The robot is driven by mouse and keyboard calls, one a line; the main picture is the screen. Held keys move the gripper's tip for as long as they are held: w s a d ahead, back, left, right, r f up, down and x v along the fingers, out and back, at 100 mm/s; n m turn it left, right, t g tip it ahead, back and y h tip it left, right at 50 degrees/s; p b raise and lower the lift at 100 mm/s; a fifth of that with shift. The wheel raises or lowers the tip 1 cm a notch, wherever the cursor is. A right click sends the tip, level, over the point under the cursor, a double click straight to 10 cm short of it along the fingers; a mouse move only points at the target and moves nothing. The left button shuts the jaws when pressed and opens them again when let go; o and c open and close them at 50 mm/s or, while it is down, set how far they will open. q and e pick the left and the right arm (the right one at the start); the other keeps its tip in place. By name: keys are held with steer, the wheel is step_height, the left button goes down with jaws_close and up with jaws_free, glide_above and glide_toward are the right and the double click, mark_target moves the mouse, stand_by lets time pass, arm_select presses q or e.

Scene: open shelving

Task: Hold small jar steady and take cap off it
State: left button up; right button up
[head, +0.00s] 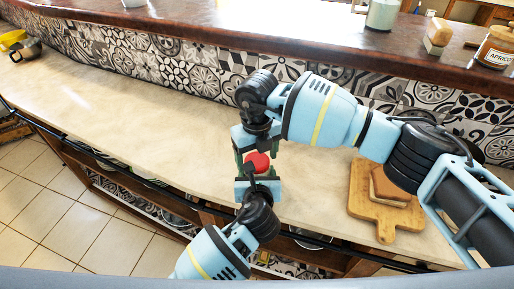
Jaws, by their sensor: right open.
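A small jar shows mainly as its round red cap (257,162), between my two grippers at the front part of the counter. The jar's body is hidden below the cap and behind the grippers. My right gripper (256,152) reaches in from the far side, open, its dark fingers close to the cap. I cannot tell whether they touch it. My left gripper (257,174) comes up from the near side, its fingers to either side of the jar just below the cap. Whether they press on the jar is hidden.
The pale counter (130,115) is clear to the left. A wooden board (386,232) with a brown block-like item (390,187) lies at the right. A raised brown ledge (200,25) holds a jar labelled apricot (497,48). A pan (25,50) stands far left.

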steer(key=shift+f, duration=0.1)
steer(key=c, duration=1)
steer(key=n, duration=0.3)
steer(key=shift+c, duration=0.3)
steer(key=shift+r, duration=1.1)
